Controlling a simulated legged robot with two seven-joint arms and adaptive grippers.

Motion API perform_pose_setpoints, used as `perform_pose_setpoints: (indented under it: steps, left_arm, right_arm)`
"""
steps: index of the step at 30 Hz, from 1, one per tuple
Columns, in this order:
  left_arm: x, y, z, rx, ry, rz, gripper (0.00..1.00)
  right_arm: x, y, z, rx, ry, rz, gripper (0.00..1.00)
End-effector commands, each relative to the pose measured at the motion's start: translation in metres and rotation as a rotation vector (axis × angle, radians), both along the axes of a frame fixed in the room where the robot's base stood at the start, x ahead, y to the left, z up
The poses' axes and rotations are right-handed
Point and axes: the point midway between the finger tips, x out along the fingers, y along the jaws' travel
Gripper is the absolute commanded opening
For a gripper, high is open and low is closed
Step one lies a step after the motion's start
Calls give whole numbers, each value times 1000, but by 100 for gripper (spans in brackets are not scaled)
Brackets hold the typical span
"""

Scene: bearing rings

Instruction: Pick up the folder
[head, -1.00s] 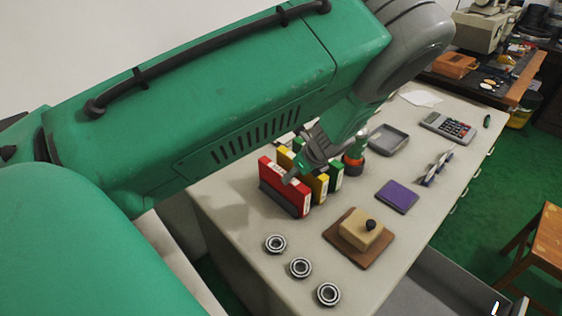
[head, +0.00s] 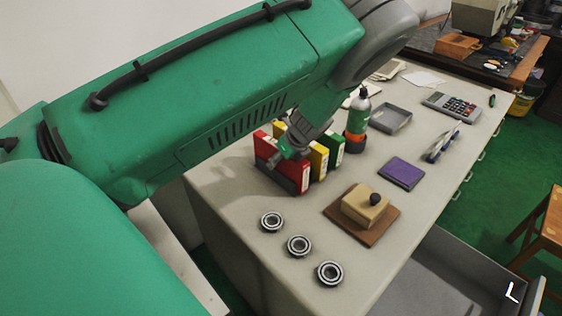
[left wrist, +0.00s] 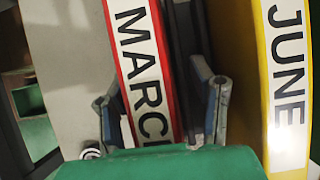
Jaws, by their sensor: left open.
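A red folder marked "MARC", its label partly hidden (left wrist: 140,50), stands upright in a row; in the head view the red folder (head: 283,167) is nearest me. A yellow folder marked "JUNE" (left wrist: 287,80) stands beside it and also shows in the head view (head: 319,160). A green folder (head: 335,150) is behind the yellow one. My left gripper (head: 289,150) is open at the top of the red folder. In the left wrist view its fingers (left wrist: 162,103) lie on either side of the red spine, with the right finger in the gap towards the yellow folder. Contact cannot be told.
Three bearing rings (head: 299,246) lie near the table's front edge. A wooden block with a black knob (head: 365,208) sits on a brown board. A purple pad (head: 401,173), grey tray (head: 387,118), bottle (head: 358,118) and calculator (head: 450,106) stand farther right. An open drawer is below.

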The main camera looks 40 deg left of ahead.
Motion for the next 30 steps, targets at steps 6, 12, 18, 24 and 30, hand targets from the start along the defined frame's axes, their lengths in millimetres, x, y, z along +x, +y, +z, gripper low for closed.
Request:
perform_pose_setpoints:
  steps: [6, 12, 18, 24, 30]
  left_arm:
    - [0, 1, 0, 0, -1, 0, 50]
    - [0, 1, 0, 0, 0, 1, 0]
    - [1, 1, 0, 0, -1, 0, 0]
    - [1, 1, 9, 0, -4, 1, 0]
    - [1, 2, 48, -2, -7, 2, 0]
  right_arm:
    - [0, 0, 0, 0, -1, 0, 27]
    - [0, 0, 0, 0, -1, 0, 27]
    - [0, 0, 0, 0, 0, 0, 27]
    - [0, 0, 0, 0, 0, 0, 27]
    - [0, 0, 3, 0, 0, 0, 27]
